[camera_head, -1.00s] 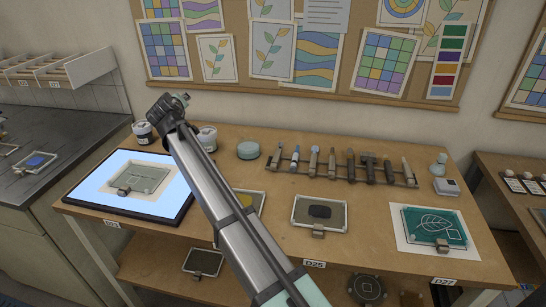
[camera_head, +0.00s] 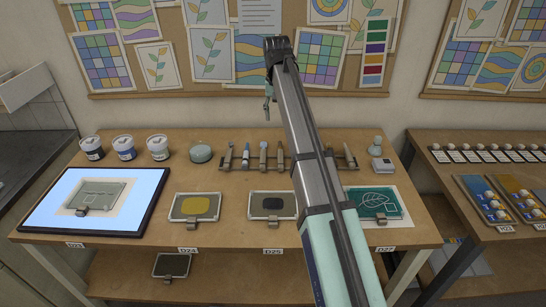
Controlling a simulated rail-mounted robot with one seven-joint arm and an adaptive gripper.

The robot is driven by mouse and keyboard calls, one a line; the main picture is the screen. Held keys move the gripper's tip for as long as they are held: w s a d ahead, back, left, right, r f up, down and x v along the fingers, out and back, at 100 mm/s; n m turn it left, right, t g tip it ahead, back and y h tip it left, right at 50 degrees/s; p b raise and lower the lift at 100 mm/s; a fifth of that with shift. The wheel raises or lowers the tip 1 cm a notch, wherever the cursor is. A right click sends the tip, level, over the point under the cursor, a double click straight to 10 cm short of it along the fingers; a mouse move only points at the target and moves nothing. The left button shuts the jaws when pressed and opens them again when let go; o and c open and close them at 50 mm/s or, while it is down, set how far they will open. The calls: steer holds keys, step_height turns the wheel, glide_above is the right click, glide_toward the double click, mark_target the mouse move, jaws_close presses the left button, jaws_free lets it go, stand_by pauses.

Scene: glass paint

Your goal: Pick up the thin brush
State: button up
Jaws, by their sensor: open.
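A low tool rack (camera_head: 238,167) on the wooden table holds several upright handled tools. A tool with a blue part (camera_head: 245,153) and slim tan tools (camera_head: 262,154) stand in its left half. I cannot tell which one is the thin brush at this size. My arm hides the middle-right of the rack; one tool (camera_head: 349,156) shows at its right end. My gripper (camera_head: 267,109) is open and looks empty.
Several jars, including a white one (camera_head: 158,148) and a pale green one (camera_head: 200,153), stand left of the rack. A lit light panel (camera_head: 40,208) lies at the left. Two trays with yellow (camera_head: 180,217) and dark (camera_head: 256,214) patches lie in front.

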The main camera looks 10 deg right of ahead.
steer(key=d, duration=0.1)
steer(key=p, duration=0.3)
glide_above(280, 156)
steer(key=shift+g, duration=0.3)
step_height(280, 156, down, 12)
steer(key=shift+s+d+r, duration=0.1)
steer(key=shift+f+p, duration=1.15)
steer(key=shift+f, duration=1.45)
jaws_close()
